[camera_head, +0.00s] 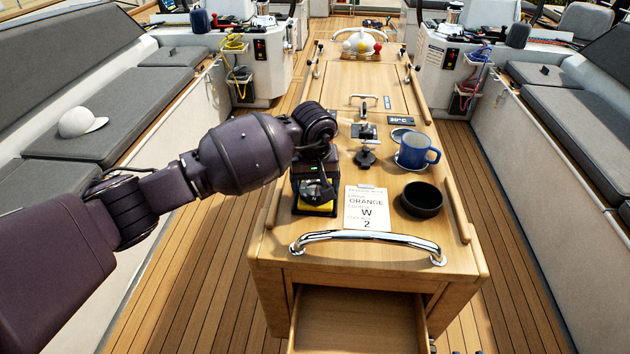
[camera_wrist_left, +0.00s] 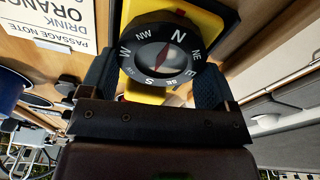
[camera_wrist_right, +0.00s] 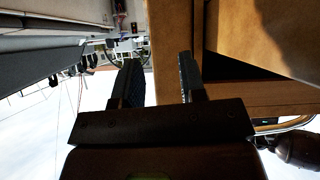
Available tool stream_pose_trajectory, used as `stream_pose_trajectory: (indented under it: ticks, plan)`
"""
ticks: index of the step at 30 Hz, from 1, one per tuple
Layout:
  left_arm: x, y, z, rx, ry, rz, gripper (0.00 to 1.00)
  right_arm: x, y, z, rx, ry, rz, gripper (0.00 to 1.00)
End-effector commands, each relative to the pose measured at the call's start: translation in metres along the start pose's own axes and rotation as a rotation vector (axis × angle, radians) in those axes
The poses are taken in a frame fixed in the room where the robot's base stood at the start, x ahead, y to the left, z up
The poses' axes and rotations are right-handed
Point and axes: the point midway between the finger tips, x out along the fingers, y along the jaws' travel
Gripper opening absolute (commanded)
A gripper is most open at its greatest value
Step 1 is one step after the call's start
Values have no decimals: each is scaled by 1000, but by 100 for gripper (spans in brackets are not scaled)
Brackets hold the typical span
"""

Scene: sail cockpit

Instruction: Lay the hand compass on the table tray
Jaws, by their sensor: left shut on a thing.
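The hand compass (camera_wrist_left: 160,55) has a round black dial marked N, E, S and W, with yellow showing behind and below it. My left gripper (camera_head: 318,187) is shut on it, with one finger on each side in the left wrist view (camera_wrist_left: 160,75). The compass also shows in the head view (camera_head: 318,198), at the near left corner of the wooden table. A dark-edged tray (camera_head: 314,214) shows around and beneath it, partly hidden; whether the compass touches it I cannot tell. My right gripper (camera_wrist_right: 158,75) is open and empty beside woodwork, outside the head view.
A passage note (camera_head: 366,209) lies just right of the compass. A chrome rail (camera_head: 367,237) crosses the near edge, above an open drawer (camera_head: 357,318).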

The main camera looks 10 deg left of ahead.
Motion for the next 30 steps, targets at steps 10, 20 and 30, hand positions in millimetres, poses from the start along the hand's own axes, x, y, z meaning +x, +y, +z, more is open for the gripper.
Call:
stream_pose_trajectory:
  ticks: [10,20,30]
  plan:
    - [2,0,0,0,-1,-1,99,5,-2,-8,0,21,-2,38]
    - [-1,0,0,0,-1,0,100,2,-1,-6,1,12,-1,38]
    - [-54,0,-1,2,5,0,100,2,-1,10,3,-8,1,38]
